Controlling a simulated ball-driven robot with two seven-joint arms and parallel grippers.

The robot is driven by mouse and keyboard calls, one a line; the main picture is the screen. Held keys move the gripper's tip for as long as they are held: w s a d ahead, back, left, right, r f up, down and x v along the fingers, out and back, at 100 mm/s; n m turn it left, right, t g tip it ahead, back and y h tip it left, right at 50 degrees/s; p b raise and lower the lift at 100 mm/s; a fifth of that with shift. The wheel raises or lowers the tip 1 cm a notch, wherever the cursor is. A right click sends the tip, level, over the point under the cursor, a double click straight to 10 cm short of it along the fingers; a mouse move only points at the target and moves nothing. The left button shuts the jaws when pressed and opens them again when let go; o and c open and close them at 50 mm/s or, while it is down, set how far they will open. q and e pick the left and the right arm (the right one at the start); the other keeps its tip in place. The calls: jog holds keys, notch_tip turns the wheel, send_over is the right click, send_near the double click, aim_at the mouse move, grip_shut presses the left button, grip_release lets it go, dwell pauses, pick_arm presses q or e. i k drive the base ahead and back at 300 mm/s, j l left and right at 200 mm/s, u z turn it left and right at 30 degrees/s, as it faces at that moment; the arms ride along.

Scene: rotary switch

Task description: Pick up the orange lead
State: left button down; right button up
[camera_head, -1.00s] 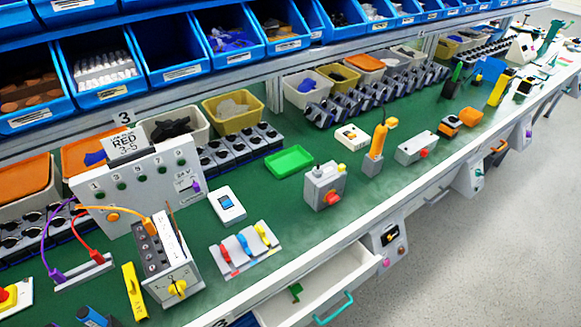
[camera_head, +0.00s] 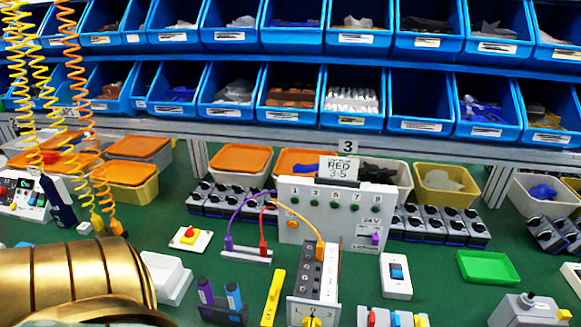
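The orange lead (camera_head: 301,220) is a thin curved cable. It arches from the left edge of the white panel (camera_head: 337,197) to the top of the grey rotary switch box (camera_head: 315,280), where its orange end (camera_head: 320,244) meets the box. The panel has a row of green sockets and a "RED 3-5" sign on top. The box has a yellow knob (camera_head: 312,321) on its front, cut by the bottom edge. Neither gripper is in view. A gold ribbed part at bottom left looks like my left arm, away from the lead.
A purple lead (camera_head: 236,217) and a red lead (camera_head: 264,225) run close beside the orange one to a small terminal strip (camera_head: 247,257). A yellow tool (camera_head: 273,298) lies left of the box. A white switch (camera_head: 395,276) stands right. Coiled cables (camera_head: 76,85) hang at left.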

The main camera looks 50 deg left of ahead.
aim_at(320, 248)
jog(key=u, duration=1.3)
